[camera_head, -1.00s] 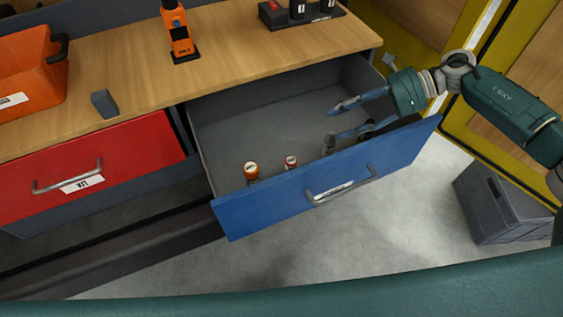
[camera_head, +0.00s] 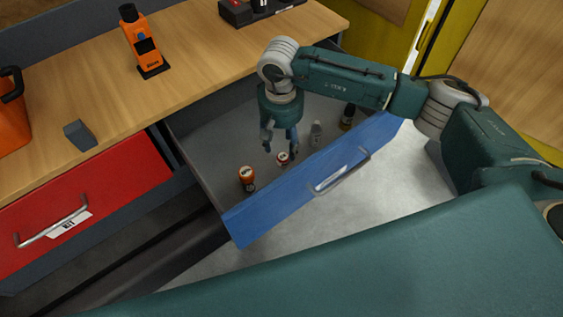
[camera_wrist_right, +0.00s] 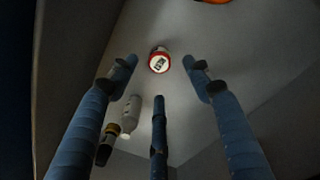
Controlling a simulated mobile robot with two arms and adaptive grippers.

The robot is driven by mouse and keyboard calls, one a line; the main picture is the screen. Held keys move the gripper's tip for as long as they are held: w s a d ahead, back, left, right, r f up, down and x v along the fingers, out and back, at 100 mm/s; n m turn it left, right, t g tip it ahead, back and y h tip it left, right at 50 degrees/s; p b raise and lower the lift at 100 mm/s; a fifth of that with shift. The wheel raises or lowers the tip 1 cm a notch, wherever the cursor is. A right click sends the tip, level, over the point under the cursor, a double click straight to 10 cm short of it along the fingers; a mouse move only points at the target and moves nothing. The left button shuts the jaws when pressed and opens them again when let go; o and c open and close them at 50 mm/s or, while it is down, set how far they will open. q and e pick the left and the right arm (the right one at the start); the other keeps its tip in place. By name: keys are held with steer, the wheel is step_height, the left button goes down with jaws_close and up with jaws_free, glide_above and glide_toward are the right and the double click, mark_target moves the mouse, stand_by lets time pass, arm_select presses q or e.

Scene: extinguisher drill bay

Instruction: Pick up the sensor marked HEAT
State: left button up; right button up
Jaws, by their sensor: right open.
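Several small upright cylinders stand in the open blue drawer (camera_head: 285,195). One is orange with a dark lower part (camera_head: 246,178), one is red and white (camera_head: 282,158), one is grey-white (camera_head: 316,132) and one is dark (camera_head: 348,115). I cannot read which one says HEAT. My right gripper (camera_head: 280,145) points down into the drawer, open and empty, above the red-and-white cylinder. In the right wrist view, that cylinder's labelled top (camera_wrist_right: 159,61) lies just beyond the spread fingers (camera_wrist_right: 161,78). The grey-white cylinder (camera_wrist_right: 130,114) is beside them. My left gripper is not in view.
The wooden worktop (camera_head: 200,70) holds an orange device (camera_head: 143,42) and a small grey block (camera_head: 80,135). A closed red drawer (camera_head: 90,195) is at left.

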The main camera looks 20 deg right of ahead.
mark_target(283, 156)
step_height(283, 156, down, 3)
steer(key=shift+r+b, duration=0.1)
steer(key=shift+b, duration=0.35)
step_height(283, 156, down, 5)
steer(key=shift+f+b, duration=0.2)
steer(key=shift+b, duration=0.55)
steer(key=shift+r, duration=0.1)
steer(key=c, duration=1.3)
jaws_close()
